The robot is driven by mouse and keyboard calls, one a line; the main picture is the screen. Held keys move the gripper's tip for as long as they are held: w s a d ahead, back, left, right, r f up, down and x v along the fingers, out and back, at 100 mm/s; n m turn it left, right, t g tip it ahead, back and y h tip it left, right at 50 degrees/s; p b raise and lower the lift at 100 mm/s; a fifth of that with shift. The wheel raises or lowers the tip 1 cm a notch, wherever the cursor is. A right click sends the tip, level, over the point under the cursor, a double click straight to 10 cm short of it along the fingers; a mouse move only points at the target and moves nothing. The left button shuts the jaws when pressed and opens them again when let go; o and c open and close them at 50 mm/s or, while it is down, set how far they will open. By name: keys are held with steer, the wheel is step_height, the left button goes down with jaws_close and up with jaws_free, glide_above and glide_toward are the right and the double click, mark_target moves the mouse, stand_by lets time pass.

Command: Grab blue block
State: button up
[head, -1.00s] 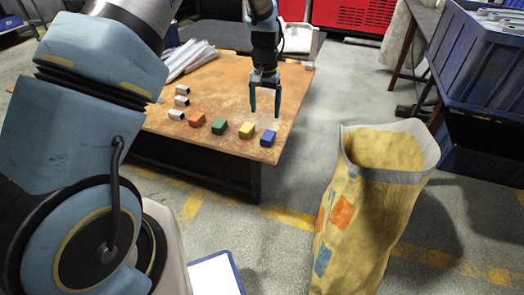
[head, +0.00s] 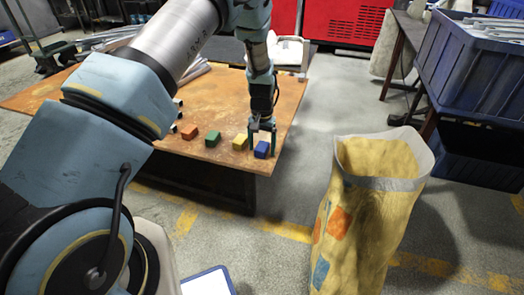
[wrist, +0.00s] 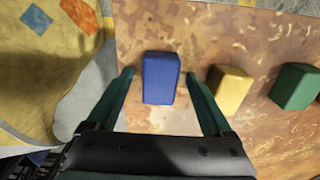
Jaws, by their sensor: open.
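The blue block (head: 262,149) stands on the rusty brown table (head: 222,92) near its front right corner. My gripper (head: 262,135) is open above and around it in the head view. In the wrist view the blue block (wrist: 161,77) lies between the two open green fingers of my gripper (wrist: 158,82), with a gap on each side. The right finger is near the yellow block (wrist: 231,90). I cannot tell whether the fingertips are down at table height.
A yellow block (head: 240,142), a green block (head: 212,139) and an orange block (head: 189,131) stand in a row to the left. A tall yellow sack (head: 360,220) stands on the floor right of the table. Blue crates (head: 470,65) are at the far right.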

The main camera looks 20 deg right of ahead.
jaws_close()
stand_by(0.8)
